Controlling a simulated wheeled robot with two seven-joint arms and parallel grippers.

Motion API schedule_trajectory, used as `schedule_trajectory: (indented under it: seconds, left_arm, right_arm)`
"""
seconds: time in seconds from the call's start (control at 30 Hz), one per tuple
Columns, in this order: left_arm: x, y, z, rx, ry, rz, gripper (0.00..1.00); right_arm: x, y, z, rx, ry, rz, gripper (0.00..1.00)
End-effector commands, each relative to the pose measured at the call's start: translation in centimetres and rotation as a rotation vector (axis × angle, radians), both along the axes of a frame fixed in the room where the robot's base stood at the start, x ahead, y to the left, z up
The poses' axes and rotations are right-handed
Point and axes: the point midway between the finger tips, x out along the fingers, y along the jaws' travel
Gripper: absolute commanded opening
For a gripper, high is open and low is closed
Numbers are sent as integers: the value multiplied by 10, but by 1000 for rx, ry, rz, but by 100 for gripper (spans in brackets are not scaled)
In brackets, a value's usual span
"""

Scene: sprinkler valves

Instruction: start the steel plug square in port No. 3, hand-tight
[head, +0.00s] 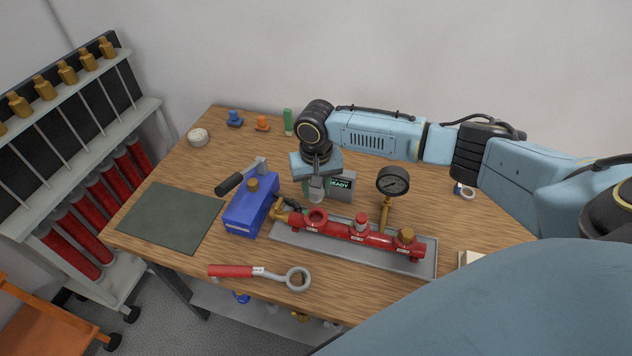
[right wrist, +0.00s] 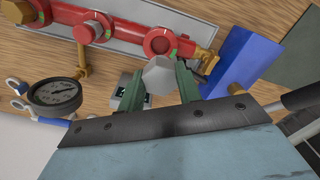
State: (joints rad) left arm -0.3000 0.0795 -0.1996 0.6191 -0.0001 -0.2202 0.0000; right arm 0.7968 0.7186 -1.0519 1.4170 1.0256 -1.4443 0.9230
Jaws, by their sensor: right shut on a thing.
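The red pipe manifold (head: 340,229) lies along a grey tray (head: 290,237) on the bench. Its left end has an open round port (head: 317,217), which also shows in the right wrist view (right wrist: 160,42). The port numbers are too small to read. My right gripper (head: 316,183) is shut on the steel plug (right wrist: 158,75), a pale hex piece between green fingers. The plug is just behind and apparently above the left port. My left gripper is not in view.
A pressure gauge (head: 392,182) stands behind the manifold, near a READY display box (head: 343,184). A blue hand pump (head: 247,208) connects at the left end. A red-handled ring wrench (head: 250,272) lies in front. A green mat (head: 172,215) is clear at left.

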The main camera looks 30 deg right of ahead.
Motion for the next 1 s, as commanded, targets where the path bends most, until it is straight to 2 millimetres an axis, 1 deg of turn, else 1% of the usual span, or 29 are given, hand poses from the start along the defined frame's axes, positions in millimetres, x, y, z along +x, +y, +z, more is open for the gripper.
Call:
schedule_trajectory:
  seconds: [0.03,0.1,0.5,0.7,1.0]
  left_arm:
    - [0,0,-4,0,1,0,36]
    - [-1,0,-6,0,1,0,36]
    - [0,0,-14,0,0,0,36]
    - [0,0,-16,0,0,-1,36]
    - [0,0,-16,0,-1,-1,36]
  right_arm:
    - [-1,1,-9,2,2,0,7]
    - [-1,1,-16,2,2,0,7]
    - [-1,1,-53,1,3,0,7]
    - [0,1,-63,1,1,0,7]
    - [0,1,-64,1,1,1,7]
